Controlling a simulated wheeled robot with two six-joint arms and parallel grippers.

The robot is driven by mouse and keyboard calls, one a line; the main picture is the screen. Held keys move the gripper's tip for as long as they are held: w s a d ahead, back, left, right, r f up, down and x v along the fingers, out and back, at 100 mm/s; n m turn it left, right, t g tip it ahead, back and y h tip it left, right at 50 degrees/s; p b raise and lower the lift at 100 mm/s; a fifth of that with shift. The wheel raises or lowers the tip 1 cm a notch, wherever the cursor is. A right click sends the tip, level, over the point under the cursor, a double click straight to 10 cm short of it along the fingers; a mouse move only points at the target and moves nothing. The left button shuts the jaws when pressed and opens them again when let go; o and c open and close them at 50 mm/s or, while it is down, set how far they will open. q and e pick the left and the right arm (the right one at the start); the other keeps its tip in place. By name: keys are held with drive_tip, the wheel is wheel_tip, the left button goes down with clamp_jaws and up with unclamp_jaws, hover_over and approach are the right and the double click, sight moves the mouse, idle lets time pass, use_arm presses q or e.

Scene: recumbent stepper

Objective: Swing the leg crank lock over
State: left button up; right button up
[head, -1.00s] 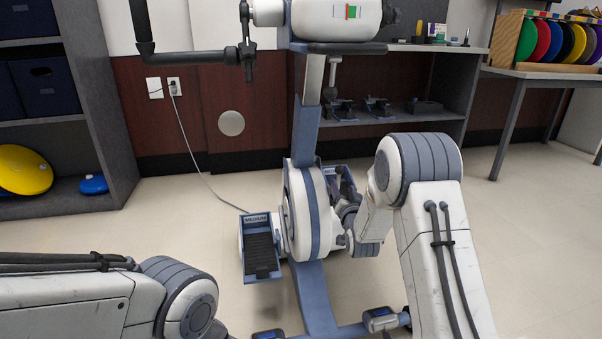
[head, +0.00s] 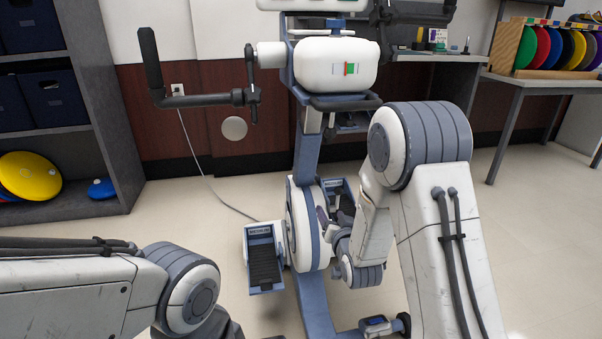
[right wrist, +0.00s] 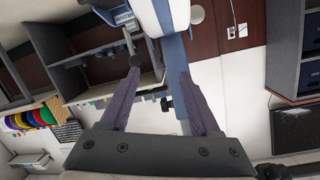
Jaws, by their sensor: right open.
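The recumbent stepper shows in the head view, with its white round crank housing (head: 303,232) on a blue frame. A foot pedal (head: 264,262) is on the left of the housing, and another is partly hidden behind my right gripper. My right gripper (head: 333,214) is at the right side of the housing. In the right wrist view my right gripper (right wrist: 158,72) is open, with the blue post (right wrist: 174,62) beyond its fingers. My left gripper is out of view.
The stepper's white console (head: 335,64) and dark handlebar (head: 185,99) stand above the housing. A dark shelf unit (head: 92,150) is at left, a table (head: 530,82) with coloured discs at right. The pale floor (head: 180,225) is clear left of the stepper.

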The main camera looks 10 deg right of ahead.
drive_tip(key=s+a+r+n+g+y+p, duration=0.2)
drive_tip(key=s+a+r+n+g+p, duration=0.1)
drive_tip(key=a+r+p, duration=0.6)
wheel_tip(320, 180, up, 3)
drive_tip(key=shift+s+f+g+p, duration=0.15)
drive_tip(key=shift+s+g+p, duration=0.45)
drive_tip(key=shift+s+p, duration=0.5)
drive_tip(key=shift+c, duration=0.3)
